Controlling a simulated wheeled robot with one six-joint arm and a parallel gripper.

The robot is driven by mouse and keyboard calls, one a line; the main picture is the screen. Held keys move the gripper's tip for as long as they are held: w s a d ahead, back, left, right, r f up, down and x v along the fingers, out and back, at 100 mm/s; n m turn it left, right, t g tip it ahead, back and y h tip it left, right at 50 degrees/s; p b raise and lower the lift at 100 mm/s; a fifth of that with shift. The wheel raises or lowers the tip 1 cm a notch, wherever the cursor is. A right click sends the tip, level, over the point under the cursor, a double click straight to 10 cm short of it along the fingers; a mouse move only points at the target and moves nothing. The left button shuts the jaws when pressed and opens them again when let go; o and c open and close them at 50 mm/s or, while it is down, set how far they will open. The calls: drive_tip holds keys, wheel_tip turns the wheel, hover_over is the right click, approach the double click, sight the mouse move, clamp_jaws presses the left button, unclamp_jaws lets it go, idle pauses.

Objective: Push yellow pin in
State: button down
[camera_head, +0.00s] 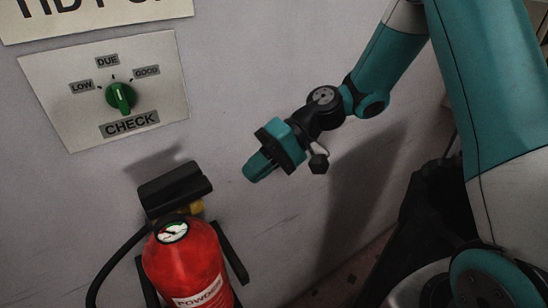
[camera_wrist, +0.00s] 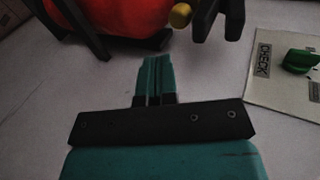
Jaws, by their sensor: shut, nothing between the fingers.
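The yellow pin (camera_head: 196,207) shows as a small yellow piece on the right of the neck of the red fire extinguisher (camera_head: 185,262), just under its black handle (camera_head: 174,190). In the wrist view the yellow pin (camera_wrist: 181,15) shows its rounded end near the top edge, beside the black handle (camera_wrist: 217,20). My gripper (camera_head: 254,172) is shut and empty. It is right of the handle and a little higher in the head view, apart from the pin. Its fingers (camera_wrist: 155,62) point toward the extinguisher in the wrist view. How far the pin sits in is not clear.
A check panel (camera_head: 106,88) with a green knob (camera_head: 121,96) is on the wall above left of the extinguisher. A black hose (camera_head: 115,262) curves down its left side. The wall between gripper and handle is clear. A dark bin-like object (camera_head: 432,205) stands at right.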

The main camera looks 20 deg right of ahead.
drive_tip(key=v, duration=0.5)
drive_tip(key=shift+b, duration=0.35)
drive_tip(key=s+r+n+t+h+b, duration=0.1)
drive_tip(key=s+h, duration=0.3)
drive_tip(key=s, duration=0.5)
drive_tip(key=s+a+r+n+t+h+b, duration=0.1)
drive_tip(key=s+n+h, duration=0.2)
drive_tip(key=s, duration=0.6)
drive_tip(key=shift+a+r+n+h, duration=0.25)
drive_tip(key=shift+r+n+h, duration=0.15)
drive_tip(key=shift+n, duration=0.1)
